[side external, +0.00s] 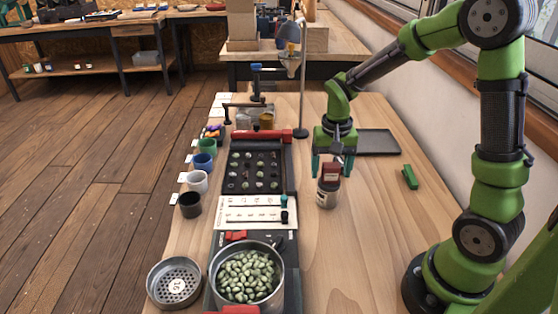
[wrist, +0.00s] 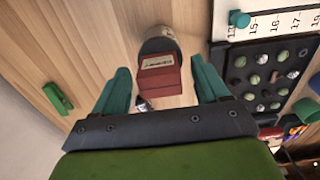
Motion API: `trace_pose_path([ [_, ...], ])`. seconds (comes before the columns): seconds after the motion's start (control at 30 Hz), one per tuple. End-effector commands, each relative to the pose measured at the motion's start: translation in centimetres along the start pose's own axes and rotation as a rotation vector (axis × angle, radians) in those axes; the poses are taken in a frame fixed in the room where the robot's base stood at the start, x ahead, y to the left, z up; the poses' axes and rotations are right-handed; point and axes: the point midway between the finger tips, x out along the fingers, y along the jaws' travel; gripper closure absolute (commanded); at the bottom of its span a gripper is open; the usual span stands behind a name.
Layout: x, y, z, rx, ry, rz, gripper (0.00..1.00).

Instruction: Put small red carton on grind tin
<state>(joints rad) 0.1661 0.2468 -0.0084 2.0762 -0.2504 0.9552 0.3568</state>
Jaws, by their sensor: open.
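The small red carton (side external: 331,171) sits on top of the grind tin (side external: 327,194), a small round container with a pale label, on the wooden bench. My gripper (side external: 332,176) is just above, with its teal fingers spread to either side of the carton. In the wrist view the carton (wrist: 159,78) lies between the open fingers of my gripper (wrist: 160,68), with a gap on both sides. The tin (wrist: 158,42) shows beyond it, partly covered by the carton.
A black sample board (side external: 256,170) with beans, a white numbered card (side external: 250,212) and a pot of green beans (side external: 246,274) stand left of the tin. A green clip (side external: 410,177) and a dark tray (side external: 378,142) lie right. Bare bench surrounds the tin's right side.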

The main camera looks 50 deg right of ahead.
Motion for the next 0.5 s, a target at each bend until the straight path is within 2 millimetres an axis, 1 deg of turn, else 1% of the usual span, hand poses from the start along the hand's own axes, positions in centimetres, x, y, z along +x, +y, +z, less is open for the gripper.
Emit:
trace_pose_path([
  [0.07, -0.6, -0.1, -0.1, 0.000, 0.004, -0.002, 0.26],
  [0.17, -1.9, -0.1, -0.1, 0.000, 0.005, -0.003, 0.26],
  [0.5, -9.1, -0.1, -0.1, 0.000, 0.005, -0.004, 0.26],
])
